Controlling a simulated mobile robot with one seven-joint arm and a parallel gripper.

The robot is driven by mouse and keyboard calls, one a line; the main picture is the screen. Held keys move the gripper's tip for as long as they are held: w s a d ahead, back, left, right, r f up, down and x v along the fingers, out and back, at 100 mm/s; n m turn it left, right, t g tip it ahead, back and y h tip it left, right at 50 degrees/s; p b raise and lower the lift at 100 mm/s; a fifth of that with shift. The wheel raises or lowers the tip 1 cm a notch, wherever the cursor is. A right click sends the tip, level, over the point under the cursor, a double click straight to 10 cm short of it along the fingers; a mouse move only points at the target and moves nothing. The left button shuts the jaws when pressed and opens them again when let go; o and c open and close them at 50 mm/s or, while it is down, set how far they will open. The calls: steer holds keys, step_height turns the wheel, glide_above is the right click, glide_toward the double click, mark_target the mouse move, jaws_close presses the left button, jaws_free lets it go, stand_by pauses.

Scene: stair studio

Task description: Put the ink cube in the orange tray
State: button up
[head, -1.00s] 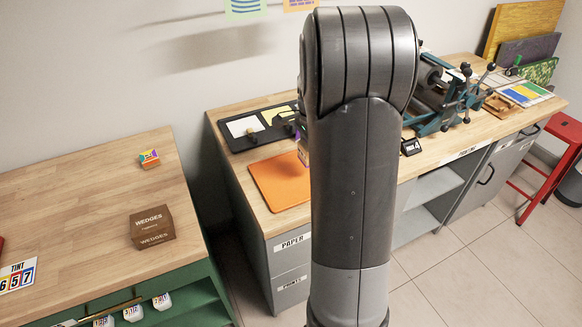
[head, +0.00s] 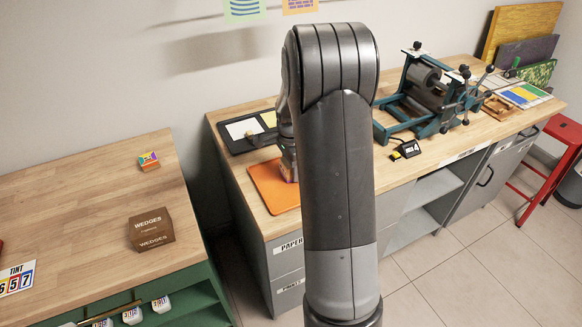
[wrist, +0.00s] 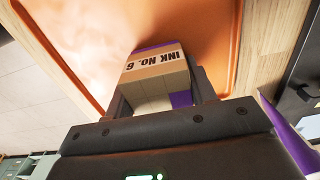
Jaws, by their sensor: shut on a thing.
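The ink cube (wrist: 158,74) is a cardboard-coloured block with purple parts and a label reading "INK NO. 6". In the wrist view, my gripper (wrist: 160,92) is shut on it, with a dark finger on either side. The orange tray (wrist: 105,45) lies beneath the cube in that view. In the head view, the orange tray (head: 268,188) is on the bench's near left part, and the cube is at its right side, mostly hidden by my arm. I cannot tell whether the cube touches the tray floor.
A black tray (head: 238,146) with white and yellow sheets lies behind the orange tray. A teal press (head: 428,95) and a small black and yellow item (head: 406,150) stand to the right. A brown "WEDGES" box (head: 152,230) and a colourful cube (head: 149,161) are on the left table.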

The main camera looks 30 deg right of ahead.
steer(key=shift+f, duration=0.15)
steer(key=o, duration=1)
